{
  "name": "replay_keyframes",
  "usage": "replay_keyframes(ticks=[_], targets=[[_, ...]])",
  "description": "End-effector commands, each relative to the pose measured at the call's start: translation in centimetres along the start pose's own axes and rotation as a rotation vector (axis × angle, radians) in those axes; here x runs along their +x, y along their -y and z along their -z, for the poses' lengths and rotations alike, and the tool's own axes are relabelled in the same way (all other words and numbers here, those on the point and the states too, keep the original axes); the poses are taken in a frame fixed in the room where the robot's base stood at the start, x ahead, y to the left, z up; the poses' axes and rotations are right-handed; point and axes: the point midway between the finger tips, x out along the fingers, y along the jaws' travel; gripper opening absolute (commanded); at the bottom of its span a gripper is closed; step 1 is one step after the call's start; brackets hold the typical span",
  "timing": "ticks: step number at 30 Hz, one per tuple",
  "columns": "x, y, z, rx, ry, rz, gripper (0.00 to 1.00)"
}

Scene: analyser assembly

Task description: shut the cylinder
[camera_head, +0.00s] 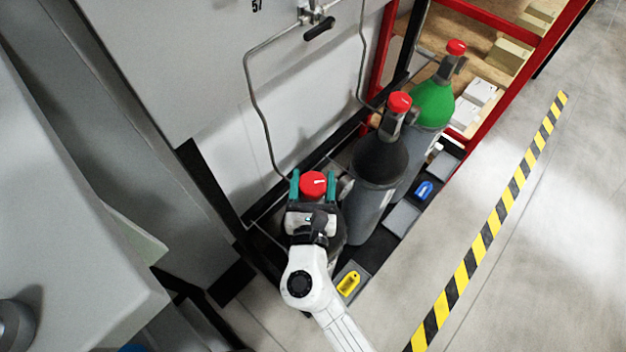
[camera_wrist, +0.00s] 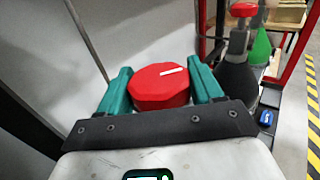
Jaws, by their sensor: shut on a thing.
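The nearest gas cylinder stands against the wall, mostly hidden under my arm; its red valve knob (camera_head: 313,184) has a white mark on top. My gripper (camera_head: 313,185) is at this knob, with one teal finger on each side, shut on it. In the wrist view the red knob (camera_wrist: 160,86) sits between the two teal fingers (camera_wrist: 162,90), its white mark pointing to the right and slightly up. The cylinder's body below the knob is hidden in the wrist view.
A dark grey cylinder (camera_head: 379,161) and a green-topped cylinder (camera_head: 432,104), both with red knobs, stand further back to the right. Thin pipes (camera_head: 252,90) run up the wall. A red-framed shelf (camera_head: 505,90) stands behind. Open floor lies right, beyond a yellow-black stripe (camera_head: 487,232).

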Motion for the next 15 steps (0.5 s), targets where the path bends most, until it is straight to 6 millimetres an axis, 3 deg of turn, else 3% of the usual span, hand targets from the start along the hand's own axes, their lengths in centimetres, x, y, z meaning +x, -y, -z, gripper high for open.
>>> replay_keyframes(ticks=[15], targets=[[0.07,-0.05,-0.16,0.001,0.002,0.109,0.35]])
